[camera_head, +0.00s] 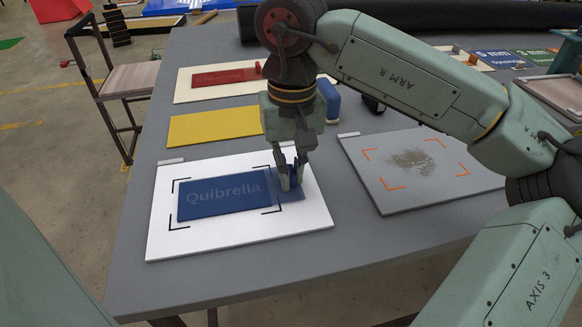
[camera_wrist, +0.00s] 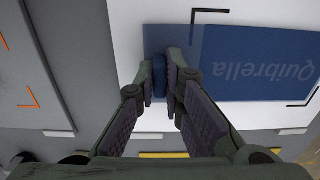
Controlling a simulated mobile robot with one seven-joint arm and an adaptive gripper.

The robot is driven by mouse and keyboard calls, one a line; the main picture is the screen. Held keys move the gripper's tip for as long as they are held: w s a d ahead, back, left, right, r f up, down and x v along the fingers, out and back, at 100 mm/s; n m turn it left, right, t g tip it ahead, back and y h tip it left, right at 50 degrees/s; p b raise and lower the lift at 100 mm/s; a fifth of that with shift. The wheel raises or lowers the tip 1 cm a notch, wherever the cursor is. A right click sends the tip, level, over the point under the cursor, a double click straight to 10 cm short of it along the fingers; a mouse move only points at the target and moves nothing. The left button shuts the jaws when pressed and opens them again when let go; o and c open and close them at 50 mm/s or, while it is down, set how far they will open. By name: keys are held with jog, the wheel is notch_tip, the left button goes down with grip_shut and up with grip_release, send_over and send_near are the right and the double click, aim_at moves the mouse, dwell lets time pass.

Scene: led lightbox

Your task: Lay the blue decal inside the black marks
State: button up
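The blue decal (camera_head: 222,195), lettered "Quibrella", is over a white panel (camera_head: 235,231), its main rectangle between the black corner marks (camera_head: 188,229). A paler blue strip at its right end reaches past the right-hand marks. A small blue grip block (camera_wrist: 160,75) stands on that strip. My gripper (camera_head: 291,184) points down there, its fingers closed on both sides of the block; the wrist view shows the fingers (camera_wrist: 160,76) too. The decal looks about level, but I cannot tell whether it touches the panel. My gripper partly hides the upper right mark.
To the right, a grey panel (camera_head: 400,196) has orange corner marks and a brownish smudge. Behind are a yellow panel (camera_head: 212,126) and a panel with a red decal (camera_head: 225,77). A blue roller-like object (camera_head: 329,98) stands behind my gripper. Bare grey table (camera_head: 270,285) lies in front.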

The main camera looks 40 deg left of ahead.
jog(key=o, duration=0.5)
notch_tip(320, 180, up, 12)
dwell(0.6)
dwell(0.8)
